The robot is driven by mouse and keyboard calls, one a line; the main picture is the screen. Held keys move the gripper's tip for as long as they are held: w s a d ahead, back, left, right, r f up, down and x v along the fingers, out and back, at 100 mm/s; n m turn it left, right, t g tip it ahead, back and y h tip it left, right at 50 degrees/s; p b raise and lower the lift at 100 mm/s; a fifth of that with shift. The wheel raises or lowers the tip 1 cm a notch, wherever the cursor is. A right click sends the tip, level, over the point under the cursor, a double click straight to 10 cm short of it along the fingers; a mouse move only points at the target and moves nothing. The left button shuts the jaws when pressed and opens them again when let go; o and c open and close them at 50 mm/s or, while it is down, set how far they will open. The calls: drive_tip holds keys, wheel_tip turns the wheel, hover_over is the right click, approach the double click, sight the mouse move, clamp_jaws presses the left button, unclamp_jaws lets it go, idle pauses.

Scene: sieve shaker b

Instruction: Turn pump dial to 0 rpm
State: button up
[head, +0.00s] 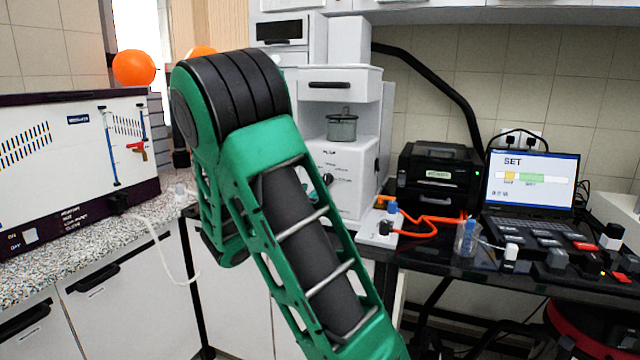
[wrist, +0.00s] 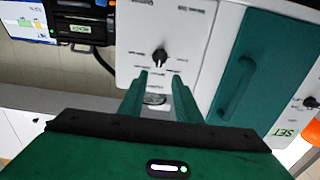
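A white machine (head: 345,160) stands on the counter in the head view, with a small black dial (head: 328,178) on its front panel. In the wrist view a black dial (wrist: 160,56) with a pointer sits on a white panel with small print around it, too blurred to read. My gripper (wrist: 161,76) is open and empty, its two green fingers pointing at this dial. The dial shows just beyond the fingertips, between their lines; I cannot tell whether they touch it. In the head view my green arm hides the gripper.
A second knob (wrist: 310,102) shows at the right of the wrist view, past a dark green panel (wrist: 254,68). In the head view, a black box-shaped device (head: 438,178), a laptop (head: 530,182) and a power strip with an orange cable (head: 380,228) stand right of the machine.

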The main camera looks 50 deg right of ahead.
sight(325, 178)
drive_tip(key=x, duration=1)
drive_tip(key=shift+d, duration=0.3)
drive_tip(key=shift+w, duration=0.1)
clamp_jaws()
